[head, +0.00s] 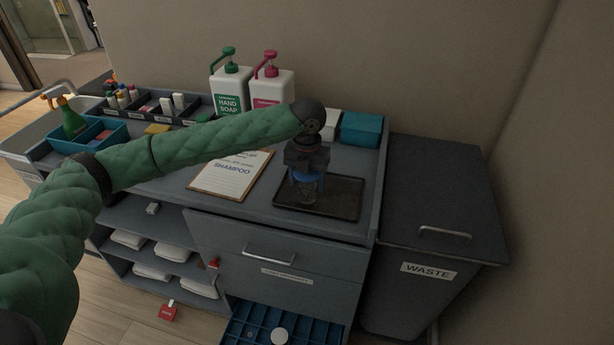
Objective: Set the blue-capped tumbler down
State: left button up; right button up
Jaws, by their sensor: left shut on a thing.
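The blue-capped tumbler (308,194) is a clear, dim vessel with a blue cap, upright over the dark tray (346,205) on the right part of the cart top. My left gripper (306,174) comes from above and is shut on the tumbler near its cap. The gripper hides part of the cap. I cannot tell whether the tumbler's base touches the tray. My right gripper is not in view.
A hand soap bottle (229,88), a pink-pump bottle (270,86) and a teal box (361,130) stand behind. A waste bin (440,200) stands right. A blue compartment drawer (258,325) is open below.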

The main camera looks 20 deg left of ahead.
pick_arm(q)
jog(key=shift+f, duration=0.2)
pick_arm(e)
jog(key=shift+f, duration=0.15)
pick_arm(q)
jog(key=o, duration=1.1)
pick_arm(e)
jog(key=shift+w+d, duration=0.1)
pick_arm(q)
jog(key=shift+r, duration=0.4)
notch_tip(320, 180, up, 10)
jog(key=b, duration=0.4)
jog(key=shift+r, duration=0.7)
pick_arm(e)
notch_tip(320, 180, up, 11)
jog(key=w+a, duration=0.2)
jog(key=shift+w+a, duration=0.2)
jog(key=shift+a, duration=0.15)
